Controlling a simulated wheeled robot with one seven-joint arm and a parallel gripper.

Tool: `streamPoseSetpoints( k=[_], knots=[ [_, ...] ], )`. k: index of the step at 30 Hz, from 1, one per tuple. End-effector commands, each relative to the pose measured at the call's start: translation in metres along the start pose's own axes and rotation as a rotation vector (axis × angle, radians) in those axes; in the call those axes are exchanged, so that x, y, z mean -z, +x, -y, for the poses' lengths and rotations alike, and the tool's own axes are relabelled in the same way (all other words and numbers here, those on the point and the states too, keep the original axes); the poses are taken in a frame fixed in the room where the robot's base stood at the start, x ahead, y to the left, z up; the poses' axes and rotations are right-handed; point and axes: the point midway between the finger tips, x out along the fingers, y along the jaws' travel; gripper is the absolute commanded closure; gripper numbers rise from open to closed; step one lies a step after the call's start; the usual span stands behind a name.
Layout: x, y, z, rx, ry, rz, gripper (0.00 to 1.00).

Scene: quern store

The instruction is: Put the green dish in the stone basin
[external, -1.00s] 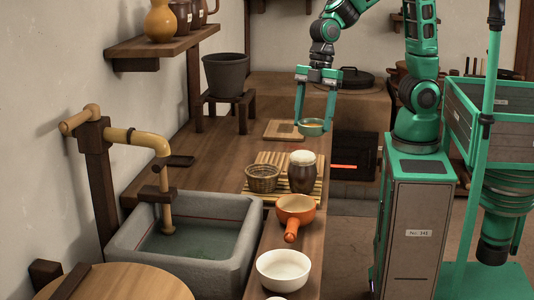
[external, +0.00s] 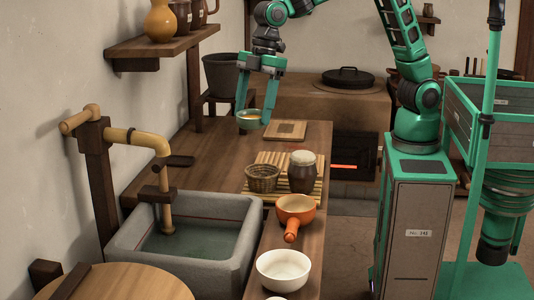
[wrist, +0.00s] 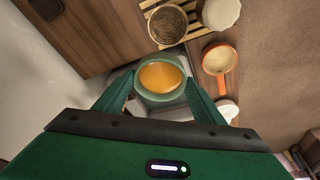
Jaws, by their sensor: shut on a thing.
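The green dish (external: 251,123), with orange-yellow contents or interior, is between the fingers of my gripper (external: 254,116). In the wrist view the dish (wrist: 143,93) sits between both fingers of my gripper (wrist: 161,84), which are shut on it. It is held above the far part of the wooden counter, left of a square board. The stone basin (external: 178,270) is grey, at the front left, with greenish water inside. My gripper and the dish are well behind the basin and apart from it.
A wooden tap (external: 140,140) stands over the basin. A slatted mat (external: 270,172) holds a wicker basket (external: 263,178) and a dark lidded jar (external: 302,172). An orange pan (external: 295,211) and white bowl (external: 283,270) stand right of the basin. A dark bucket (external: 222,74) is behind my gripper.

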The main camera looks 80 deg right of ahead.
Motion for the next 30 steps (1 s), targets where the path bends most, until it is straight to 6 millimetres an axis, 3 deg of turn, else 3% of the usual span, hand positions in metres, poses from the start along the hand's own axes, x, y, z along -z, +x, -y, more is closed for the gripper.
streamPoseSetpoints(
  k=[1, 6, 12, 21, 30],
  knots=[
    [0.020, 0.006, 0.000, -0.003, 0.011, -0.001, 0.67],
    [0.076, 0.025, -0.001, -0.018, 0.072, 0.000, 0.67],
    [0.127, 0.046, 0.007, -0.031, 0.138, -0.001, 0.67],
    [0.164, 0.065, 0.019, -0.041, 0.194, -0.003, 0.67],
    [0.187, 0.081, 0.031, -0.044, 0.233, -0.005, 0.67]
  ],
)
